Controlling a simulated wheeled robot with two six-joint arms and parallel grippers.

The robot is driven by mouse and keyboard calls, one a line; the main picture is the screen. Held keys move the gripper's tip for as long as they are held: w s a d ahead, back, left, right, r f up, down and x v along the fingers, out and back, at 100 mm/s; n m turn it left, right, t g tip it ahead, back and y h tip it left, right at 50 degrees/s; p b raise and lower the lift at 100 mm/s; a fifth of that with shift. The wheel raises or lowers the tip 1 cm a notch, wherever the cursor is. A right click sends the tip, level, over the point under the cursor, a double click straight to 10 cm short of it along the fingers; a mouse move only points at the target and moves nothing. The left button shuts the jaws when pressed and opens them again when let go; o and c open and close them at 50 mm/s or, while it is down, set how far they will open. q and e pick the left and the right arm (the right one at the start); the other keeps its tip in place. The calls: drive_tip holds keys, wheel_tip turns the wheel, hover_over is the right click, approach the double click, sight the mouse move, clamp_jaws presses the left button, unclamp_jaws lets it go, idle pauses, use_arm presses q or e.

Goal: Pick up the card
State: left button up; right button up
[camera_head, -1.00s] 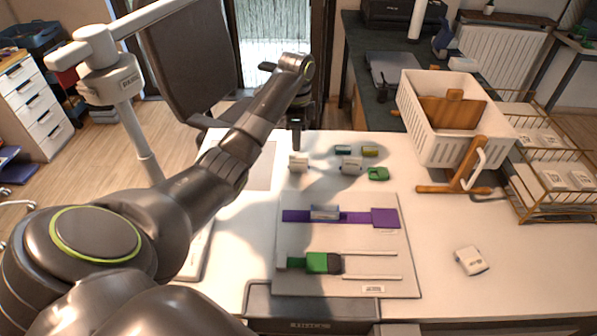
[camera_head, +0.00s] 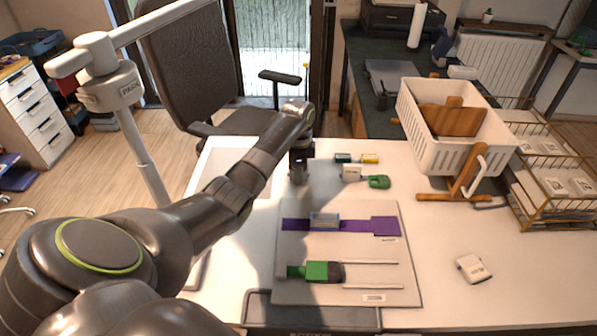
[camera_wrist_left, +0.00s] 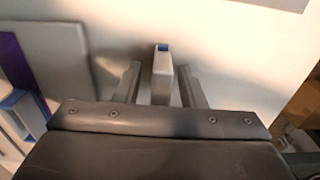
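A small, thick white card (camera_wrist_left: 162,78) with a blue patch at its far end lies between the fingers of my left gripper (camera_wrist_left: 158,84) in the left wrist view. Gaps show between the card and both fingers, so the gripper is open around it. In the head view my left gripper (camera_head: 299,178) is low over the table and hides this card. Similar white pieces lie elsewhere: one (camera_head: 351,173) to the right of the gripper and one (camera_head: 474,268) at the right of the table. My right gripper is not in view.
A pale board (camera_head: 350,250) with a purple strip (camera_head: 386,226) and a green piece (camera_head: 317,271) lies in front of the gripper. A green clip-like piece (camera_head: 378,182) and a yellow block (camera_head: 370,158) lie to its right. A white basket (camera_head: 432,150) stands beyond them.

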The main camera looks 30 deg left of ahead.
use_arm(q)
clamp_jaws()
wheel_tip(320, 180, up, 10)
drive_tip(key=shift+r, duration=0.1)
idle(0.5)
